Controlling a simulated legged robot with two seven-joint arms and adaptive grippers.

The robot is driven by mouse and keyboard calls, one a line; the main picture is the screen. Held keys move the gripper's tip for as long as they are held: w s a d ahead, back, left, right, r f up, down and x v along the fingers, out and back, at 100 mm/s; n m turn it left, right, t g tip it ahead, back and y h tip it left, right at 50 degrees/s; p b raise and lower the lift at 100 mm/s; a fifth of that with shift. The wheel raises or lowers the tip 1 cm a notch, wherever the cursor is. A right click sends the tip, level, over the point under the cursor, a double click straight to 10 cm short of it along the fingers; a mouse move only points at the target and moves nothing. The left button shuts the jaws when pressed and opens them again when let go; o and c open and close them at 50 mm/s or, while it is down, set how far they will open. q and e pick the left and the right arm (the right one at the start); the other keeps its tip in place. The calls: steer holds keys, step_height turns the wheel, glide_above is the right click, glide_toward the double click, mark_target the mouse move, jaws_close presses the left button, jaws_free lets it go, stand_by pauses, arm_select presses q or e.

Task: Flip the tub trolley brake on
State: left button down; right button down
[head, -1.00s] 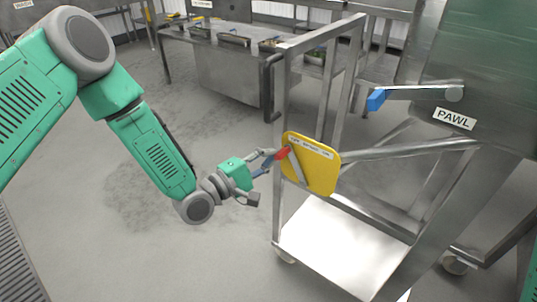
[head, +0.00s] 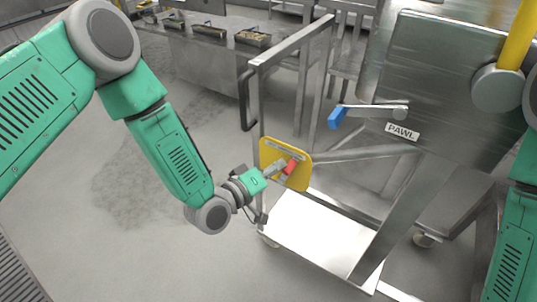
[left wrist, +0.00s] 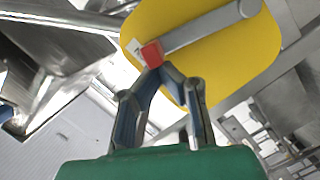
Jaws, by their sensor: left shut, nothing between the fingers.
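The tub trolley's brake is a yellow plate (head: 270,152) on the trolley frame, with a small label along its top. A lever with a red tip (head: 290,168) lies across it. In the left wrist view, the yellow plate (left wrist: 235,50) fills the top, and the grey lever (left wrist: 205,28) runs from its red tip (left wrist: 152,53) to the upper right. My left gripper (head: 277,170) is shut and empty, right at the red tip. Whether it touches the tip I cannot tell. My right gripper is out of view; only part of that arm shows at the right edge.
The steel trolley has an upright frame (head: 252,85), a white lower shelf (head: 310,230) and castors. A blue-tipped pawl lever (head: 335,118) sits beside the PAWL label (head: 402,131) on the steel tub (head: 440,60). Trays stand on a bench behind. Floor at left is clear.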

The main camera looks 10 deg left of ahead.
arm_select(q)
steer(key=shift+s+d+f+m+y+p, duration=0.1)
steer(key=shift+s+d+m+y+p, duration=0.1)
steer(key=shift+d+m, duration=0.35)
steer(key=shift+s+d+f+m+y+p, duration=0.15)
steer(key=shift+d+m, duration=0.2)
steer(key=shift+d, duration=0.25)
steer(key=shift+s+d+f, duration=0.15)
steer(key=shift+d+f, duration=0.05)
steer(key=shift+d, duration=0.2)
steer(key=shift+s+f, duration=0.1)
